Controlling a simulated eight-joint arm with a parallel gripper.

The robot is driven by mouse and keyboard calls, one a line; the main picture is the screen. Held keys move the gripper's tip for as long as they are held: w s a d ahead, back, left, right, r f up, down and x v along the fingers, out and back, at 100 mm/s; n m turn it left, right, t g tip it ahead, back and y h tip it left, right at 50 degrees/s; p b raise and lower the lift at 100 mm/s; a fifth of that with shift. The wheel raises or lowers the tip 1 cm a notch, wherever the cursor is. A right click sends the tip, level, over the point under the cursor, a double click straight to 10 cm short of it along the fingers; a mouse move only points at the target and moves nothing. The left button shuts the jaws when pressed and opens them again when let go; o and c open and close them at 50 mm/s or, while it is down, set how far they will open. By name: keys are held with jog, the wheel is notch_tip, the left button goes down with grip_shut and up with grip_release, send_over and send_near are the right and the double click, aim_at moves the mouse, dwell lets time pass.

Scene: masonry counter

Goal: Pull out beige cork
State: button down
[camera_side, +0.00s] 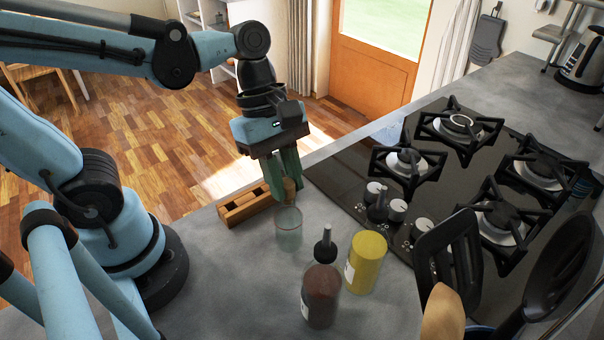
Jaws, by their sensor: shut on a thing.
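The beige cork (289,187) is between the green fingers of my gripper (284,187), which is shut on it. Below it stands a clear, pale glass jar (289,232) on the grey counter. The cork is upright over the jar's mouth. I cannot tell whether its lower end is still in the mouth or just above it. The near finger hides part of the cork.
A slotted wooden holder (243,208) lies left of the jar. A brown jar (320,300), a black-tipped piece (325,248) and a yellow jar (367,265) stand close in front and right. The gas hob (345,180) and utensils (455,250) are right.

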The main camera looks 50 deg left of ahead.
jog(key=shift+r, duration=1.15)
jog(key=shift+r, duration=1.4)
